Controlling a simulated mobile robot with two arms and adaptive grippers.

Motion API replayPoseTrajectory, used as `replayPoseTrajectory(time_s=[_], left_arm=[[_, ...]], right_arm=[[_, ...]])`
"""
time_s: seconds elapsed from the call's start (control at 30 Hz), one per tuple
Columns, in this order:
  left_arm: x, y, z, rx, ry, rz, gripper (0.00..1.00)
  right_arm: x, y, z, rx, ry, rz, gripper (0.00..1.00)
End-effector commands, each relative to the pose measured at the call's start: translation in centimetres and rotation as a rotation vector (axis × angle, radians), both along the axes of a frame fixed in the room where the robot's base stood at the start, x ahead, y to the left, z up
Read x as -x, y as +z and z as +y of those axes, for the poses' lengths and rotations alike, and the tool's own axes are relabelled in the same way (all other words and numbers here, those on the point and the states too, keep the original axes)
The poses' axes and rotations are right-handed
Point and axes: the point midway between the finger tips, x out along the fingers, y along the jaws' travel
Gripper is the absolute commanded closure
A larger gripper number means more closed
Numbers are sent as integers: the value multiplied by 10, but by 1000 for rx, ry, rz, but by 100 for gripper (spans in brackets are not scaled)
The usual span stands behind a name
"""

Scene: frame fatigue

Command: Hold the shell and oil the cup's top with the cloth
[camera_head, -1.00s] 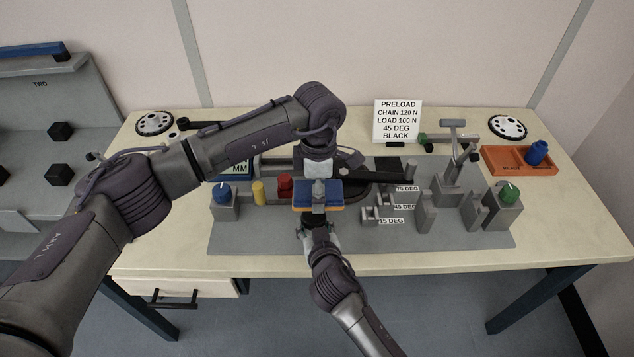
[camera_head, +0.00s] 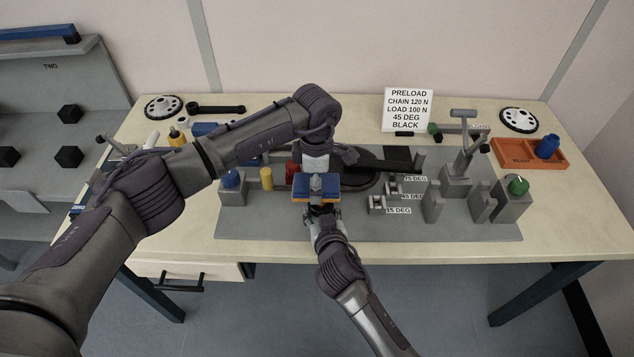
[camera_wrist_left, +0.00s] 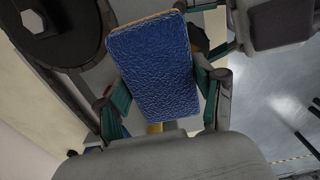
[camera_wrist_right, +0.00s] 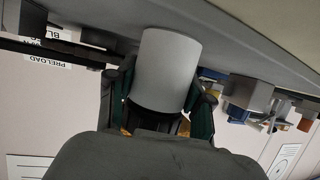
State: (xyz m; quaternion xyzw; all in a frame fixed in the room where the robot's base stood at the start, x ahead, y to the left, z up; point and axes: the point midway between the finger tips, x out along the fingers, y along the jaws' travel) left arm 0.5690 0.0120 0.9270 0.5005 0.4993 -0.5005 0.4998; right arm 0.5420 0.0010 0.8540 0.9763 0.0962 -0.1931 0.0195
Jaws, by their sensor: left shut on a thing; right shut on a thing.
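A blue, rough-faced pad with an orange edge, apparently the cloth (camera_head: 302,190), is between the two grippers in the head view. It fills the left wrist view (camera_wrist_left: 155,70). My left gripper (camera_head: 316,172) comes down from above and is shut on it. My right gripper (camera_head: 323,212) reaches up from the front, just below the pad. In the right wrist view it is shut on a plain light-grey cylinder, apparently the shell (camera_wrist_right: 165,70). The pad and left arm hide the cylinder in the head view. I cannot tell the cup apart from it, nor whether the pad touches it.
On the grey mat (camera_head: 290,228) stand a yellow cylinder (camera_head: 266,178), a red cylinder (camera_head: 291,172), grey angle blocks (camera_head: 434,202) and a green-knobbed block (camera_head: 518,187). An orange tray (camera_head: 510,158) is at right. The mat's front strip is clear.

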Motion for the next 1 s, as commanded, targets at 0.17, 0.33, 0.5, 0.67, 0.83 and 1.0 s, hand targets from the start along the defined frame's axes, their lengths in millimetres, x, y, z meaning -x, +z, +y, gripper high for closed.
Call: replayPoseTrajectory(time_s=[0.17,0.33,0.5,0.67,0.83,1.0], left_arm=[[10,-1,-11,1,0,0,60],[20,-1,-21,1,-1,0,60],[13,-1,-13,-1,5,0,60],[4,-1,-4,-1,6,-2,60],[-6,-1,7,-1,5,-1,60],[0,-1,0,0,-1,0,60]], right_arm=[[2,-7,-2,8,-3,14,100],[2,-7,-2,8,-3,14,100],[2,-7,-2,8,-3,14,100],[2,-7,-2,8,-3,14,100],[2,-7,-2,8,-3,14,100],[2,-7,-2,8,-3,14,100]])
